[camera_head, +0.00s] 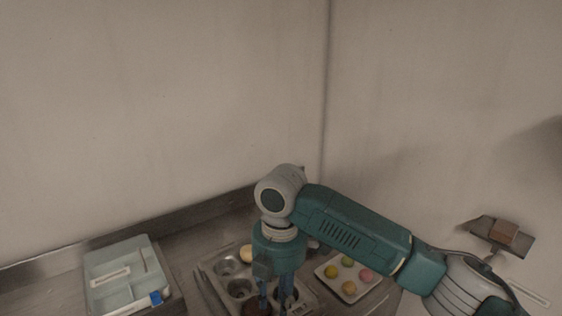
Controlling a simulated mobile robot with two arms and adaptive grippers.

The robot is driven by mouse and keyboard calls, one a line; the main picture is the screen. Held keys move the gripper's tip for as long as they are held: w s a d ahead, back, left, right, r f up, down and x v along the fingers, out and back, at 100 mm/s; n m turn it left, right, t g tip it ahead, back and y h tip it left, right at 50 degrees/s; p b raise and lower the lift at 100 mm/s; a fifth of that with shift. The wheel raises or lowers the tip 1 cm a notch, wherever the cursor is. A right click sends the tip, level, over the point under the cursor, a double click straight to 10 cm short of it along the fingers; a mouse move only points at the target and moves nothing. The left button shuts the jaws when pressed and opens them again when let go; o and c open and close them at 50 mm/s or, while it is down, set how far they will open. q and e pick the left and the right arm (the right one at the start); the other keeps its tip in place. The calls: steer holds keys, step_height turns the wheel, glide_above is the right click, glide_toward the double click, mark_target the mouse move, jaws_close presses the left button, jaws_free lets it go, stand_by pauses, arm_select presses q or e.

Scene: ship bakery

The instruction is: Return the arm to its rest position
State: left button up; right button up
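My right arm comes in from the right, bends at a grey joint and points down. Its gripper (275,298) is over the metal muffin tin (212,268) at the bottom edge of the view. Its two blue fingers look spread apart, though their tips are partly cut off. A dark brown round item (252,309) sits low beside the fingers; I cannot tell whether they touch it. A pale yellow item (246,254) lies at the tin's back edge, partly hidden by the arm. My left gripper is not in view.
A pale green compartment box (128,262) with a blue item (156,297) stands on the counter at left. A white plate (352,297) with several coloured round sweets is right of the tin, under my forearm. A wall holder (500,236) is at right. Walls close off the back.

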steer(key=s+a+f+m+t+y, duration=0.1)
steer(key=s+a+f+m+y, duration=0.1)
steer(key=s+f+m, duration=0.4)
steer(key=s+a+f+m+y, duration=0.1)
steer(key=s+f+m+y, duration=0.2)
steer(key=s+f, duration=0.35)
steer(key=s+d+f+m+t+h, duration=0.1)
steer(key=s+d+f+m+h, duration=0.15)
steer(key=s+d+m, duration=0.4)
steer(key=s+d+f+m+t+h, duration=0.1)
steer(key=d+f+m, duration=0.2)
steer(key=d, duration=0.7)
steer(key=s+d+f+m+t+h, duration=0.15)
steer(key=s+d+m, duration=0.25)
steer(key=d, duration=0.4)
step_height(320, 180, down, 30)
steer(key=s+f+g+b, duration=0.1)
steer(key=s+g+b, duration=0.1)
steer(key=b, duration=0.3)
steer(key=s+d+f+b, duration=0.1)
steer(key=s+f+b, duration=0.1)
steer(key=s+f, duration=0.7)
steer(key=s+d+f+g+b, duration=0.1)
steer(key=s+f+b, duration=0.1)
steer(key=s+f, duration=0.6)
step_height(320, 180, down, 4)
steer(key=shift+s+d+f, duration=0.25)
steer(key=shift+s+d, duration=0.1)
steer(key=shift+d, duration=0.05)
steer(key=shift+g, duration=0.25)
